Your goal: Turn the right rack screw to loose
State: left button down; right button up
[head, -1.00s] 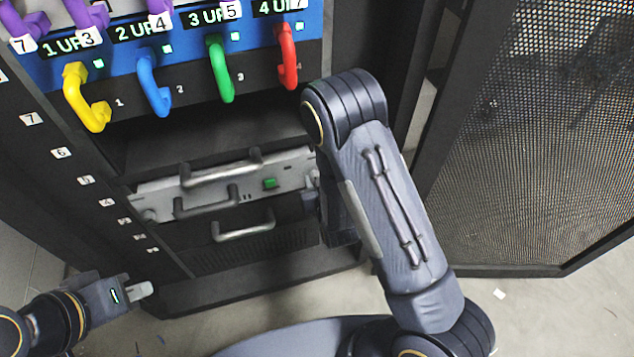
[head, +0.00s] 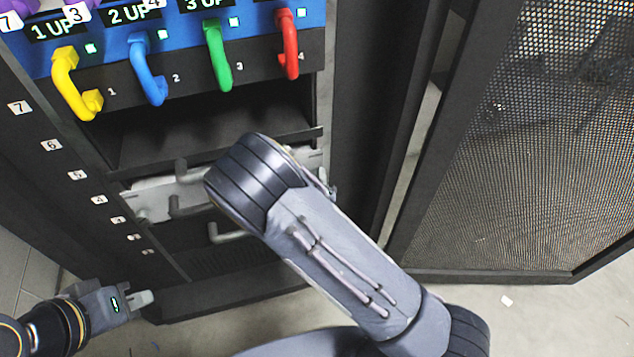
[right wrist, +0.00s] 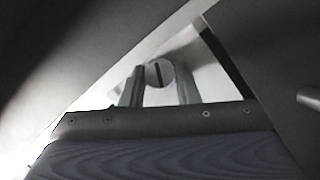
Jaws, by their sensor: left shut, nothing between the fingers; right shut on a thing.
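The right rack screw (right wrist: 158,73) shows in the right wrist view as a round grey head with a dark slot, upright in that picture. My right gripper (right wrist: 160,84) is shut on it, one finger on each side. In the head view my right arm hides this screw and most of the gripper. The silver rack unit (head: 155,205) that bears the screw is partly covered by the arm. My left gripper (head: 144,299) is shut and empty, low at the left by the rack's foot.
Yellow (head: 68,88), blue (head: 145,72), green (head: 217,58) and red (head: 289,45) handles hang above an empty bay. Grey pull handles stick out near my arm. An open mesh door (head: 530,150) stands at the right.

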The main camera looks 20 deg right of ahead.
jog(key=n+t+b, duration=0.1)
jog(key=n, duration=0.2)
jog(key=n+t+h+b, duration=0.1)
jog(key=n+b, duration=0.1)
jog(key=n, duration=0.1)
jog(key=n+t+b, duration=0.1)
jog(key=n, duration=0.2)
jog(key=shift+f+n+t+b, duration=0.35)
jog(key=shift+n+t+b, duration=0.05)
jog(key=shift+n, duration=0.3)
jog(key=o, duration=1)
jog(key=shift+c, duration=0.2)
jog(key=v, duration=0.7)
jog(key=shift+s+a+p, duration=0.25)
jog(key=shift+s+p, duration=0.1)
jog(key=shift+f, duration=0.15)
